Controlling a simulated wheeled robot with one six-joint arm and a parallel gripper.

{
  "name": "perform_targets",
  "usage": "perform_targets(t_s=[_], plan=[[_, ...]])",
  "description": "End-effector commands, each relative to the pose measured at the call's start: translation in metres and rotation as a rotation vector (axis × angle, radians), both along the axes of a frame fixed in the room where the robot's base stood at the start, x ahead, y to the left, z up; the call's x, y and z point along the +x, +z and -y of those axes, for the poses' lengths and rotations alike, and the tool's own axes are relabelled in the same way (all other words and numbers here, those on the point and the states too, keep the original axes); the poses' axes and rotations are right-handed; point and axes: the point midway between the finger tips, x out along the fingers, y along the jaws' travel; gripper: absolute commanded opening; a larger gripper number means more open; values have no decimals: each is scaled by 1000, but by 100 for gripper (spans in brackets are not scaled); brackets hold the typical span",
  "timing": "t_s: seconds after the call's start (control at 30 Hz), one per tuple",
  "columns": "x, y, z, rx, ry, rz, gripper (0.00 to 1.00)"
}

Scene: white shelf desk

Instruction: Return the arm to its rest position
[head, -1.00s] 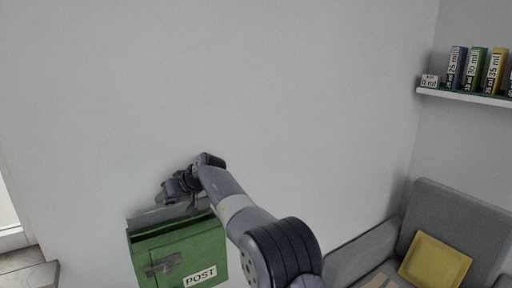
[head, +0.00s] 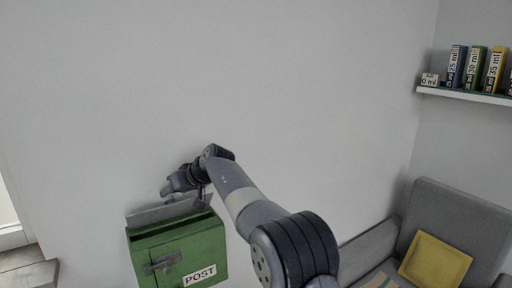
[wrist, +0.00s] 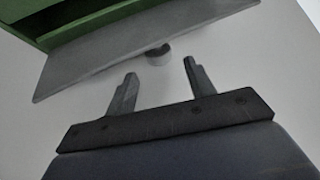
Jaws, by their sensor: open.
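My gripper (wrist: 160,85) is open and empty in the wrist view, its two dark fingers apart. In the head view my gripper (head: 178,187) is above the green post box (head: 185,250), near the wall. The box's grey lid (head: 160,214) is raised behind its open top. In the wrist view the grey lid (wrist: 120,55) lies beyond the fingertips, with the green box (wrist: 75,22) at the top left. A small round grey knob (wrist: 158,53) shows at the lid's lower edge. The box's inside is mostly hidden.
A white wall shelf (head: 465,95) with several coloured binders is at the right. A grey armchair (head: 450,215) with a yellow cushion (head: 435,260) stands at the lower right. The wall (head: 290,90) above my arm is clear.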

Motion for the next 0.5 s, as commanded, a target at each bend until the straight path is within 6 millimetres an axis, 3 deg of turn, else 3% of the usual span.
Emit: perform_targets(t_s=[0.2, 0.5], plan=[[14, -24, -27, 0, 2, -2, 51], [5, -24, -20, 49, -1, 77, 51]])
